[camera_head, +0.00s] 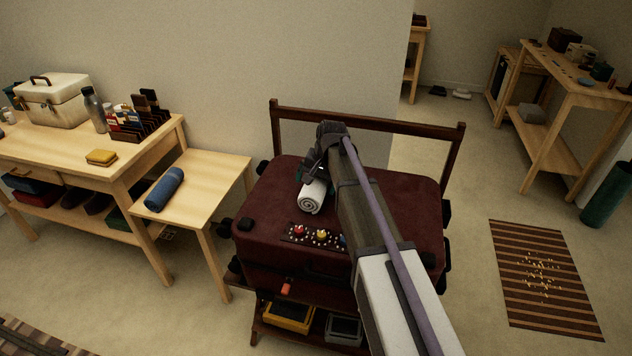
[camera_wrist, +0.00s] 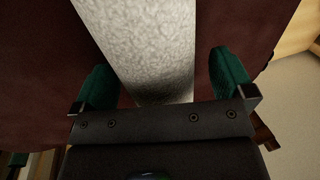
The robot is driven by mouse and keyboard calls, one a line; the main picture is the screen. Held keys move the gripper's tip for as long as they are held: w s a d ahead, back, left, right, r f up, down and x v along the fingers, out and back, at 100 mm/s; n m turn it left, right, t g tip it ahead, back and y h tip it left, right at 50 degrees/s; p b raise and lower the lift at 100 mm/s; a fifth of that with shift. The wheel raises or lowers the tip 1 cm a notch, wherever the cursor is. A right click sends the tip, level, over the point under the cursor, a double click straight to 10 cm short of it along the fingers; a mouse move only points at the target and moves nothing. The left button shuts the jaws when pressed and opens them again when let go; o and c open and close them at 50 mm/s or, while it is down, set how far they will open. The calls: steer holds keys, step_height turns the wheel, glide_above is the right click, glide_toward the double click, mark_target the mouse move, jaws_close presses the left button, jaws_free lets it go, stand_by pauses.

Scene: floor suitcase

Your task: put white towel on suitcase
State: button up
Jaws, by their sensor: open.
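The white towel (camera_head: 312,197) is rolled up and lies on top of the dark red suitcase (camera_head: 400,190), left of its middle. In the wrist view the towel (camera_wrist: 145,45) runs between my two green fingertips, with the suitcase (camera_wrist: 35,90) surface below. My gripper (camera_wrist: 168,85) is open, with a gap between each finger and the towel. In the head view my gripper (camera_head: 322,165) is right at the towel's far part, and my arm hides part of the suitcase. Whether the towel's underside rests fully flat cannot be seen.
A patterned strip with small coloured items (camera_head: 314,236) lies on the suitcase in front of the towel. A wooden rail (camera_head: 370,117) stands behind the suitcase. A blue rolled towel (camera_head: 164,189) lies on the small side table (camera_head: 215,175) to the left. A striped mat (camera_head: 545,280) lies on the right floor.

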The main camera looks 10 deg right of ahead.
steer(key=p+v, duration=1)
steer(key=v, duration=0.2)
steer(key=s+a+n+h, duration=0.1)
steer(key=s+n, duration=0.1)
steer(key=s, duration=1.1)
steer(key=s+a+n+g+h, duration=0.1)
steer(key=s+n, duration=0.2)
steer(key=s, duration=1)
steer(key=shift+a+p, duration=0.35)
